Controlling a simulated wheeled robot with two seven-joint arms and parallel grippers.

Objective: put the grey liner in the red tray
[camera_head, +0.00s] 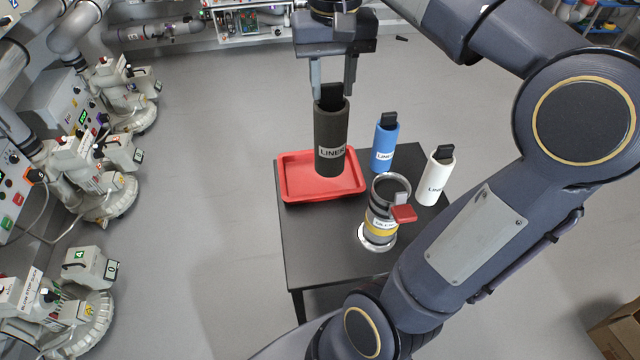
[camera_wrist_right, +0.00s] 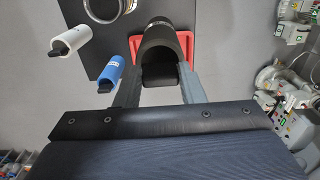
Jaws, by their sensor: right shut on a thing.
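The grey liner (camera_head: 331,135), a dark upright cylinder with a label and a black tab on top, is over the red tray (camera_head: 290,188) in the head view. My right gripper (camera_head: 333,90) points down and is shut on the liner's top end. I cannot tell whether the liner's bottom touches the tray floor. In the right wrist view the liner (camera_wrist_right: 160,42) sits between the fingers, with the red tray (camera_wrist_right: 190,48) partly hidden behind it. My left gripper is not in view.
The tray is on a small black table (camera_head: 310,240). A blue liner (camera_head: 383,150), a white liner (camera_head: 435,180) and a metal cylinder with a yellow band and red tab (camera_head: 378,225) stand right of the tray. White machines (camera_head: 75,160) line the left side.

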